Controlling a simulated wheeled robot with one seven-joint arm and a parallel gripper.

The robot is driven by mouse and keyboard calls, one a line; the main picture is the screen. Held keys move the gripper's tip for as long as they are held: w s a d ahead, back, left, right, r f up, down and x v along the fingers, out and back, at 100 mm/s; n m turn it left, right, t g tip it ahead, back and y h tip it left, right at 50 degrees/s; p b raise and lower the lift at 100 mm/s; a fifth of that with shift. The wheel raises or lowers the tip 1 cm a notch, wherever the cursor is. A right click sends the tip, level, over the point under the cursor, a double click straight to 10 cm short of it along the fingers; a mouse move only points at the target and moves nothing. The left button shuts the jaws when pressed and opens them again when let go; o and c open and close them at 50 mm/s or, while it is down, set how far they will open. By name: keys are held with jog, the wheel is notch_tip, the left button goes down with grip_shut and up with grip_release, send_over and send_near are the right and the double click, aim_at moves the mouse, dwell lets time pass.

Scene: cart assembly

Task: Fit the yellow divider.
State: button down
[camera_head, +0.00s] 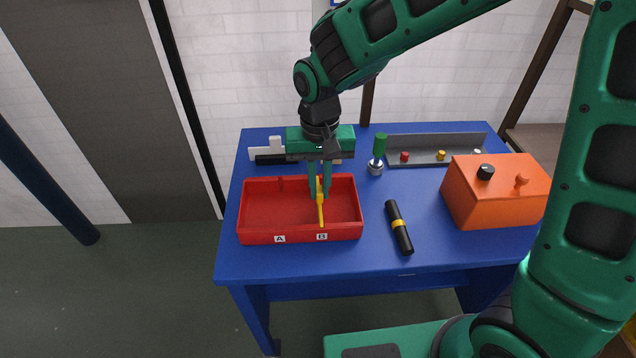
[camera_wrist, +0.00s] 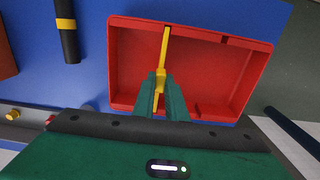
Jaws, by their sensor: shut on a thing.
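The yellow divider (camera_head: 321,212) is a thin upright plate, held in my gripper (camera_head: 320,197) over the right part of the red tray (camera_head: 255,237). In the wrist view my gripper (camera_wrist: 161,76) is shut on a thicker middle part of the divider (camera_wrist: 164,48). The divider runs from front to back, its front end at the tray's front wall near label B (camera_head: 322,237). Label A (camera_head: 280,239) is to the left. My fingers hide part of the divider, and I cannot tell whether its lower edge touches the tray floor.
A black cylinder with a yellow band (camera_head: 399,227) lies right of the tray. An orange box (camera_head: 497,190) stands farther right. Behind are a green-handled tool (camera_head: 379,152) and a grey rack (camera_head: 435,146) with small coloured knobs. The blue table (camera_head: 300,262) is clear in front.

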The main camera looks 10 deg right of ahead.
jog(key=c, duration=1.7)
grip_release()
notch_tip(320, 180, up, 11)
jog(key=shift+w+f, duration=0.1)
jog(key=shift+f, duration=0.1)
jog(key=shift+d, duration=0.1)
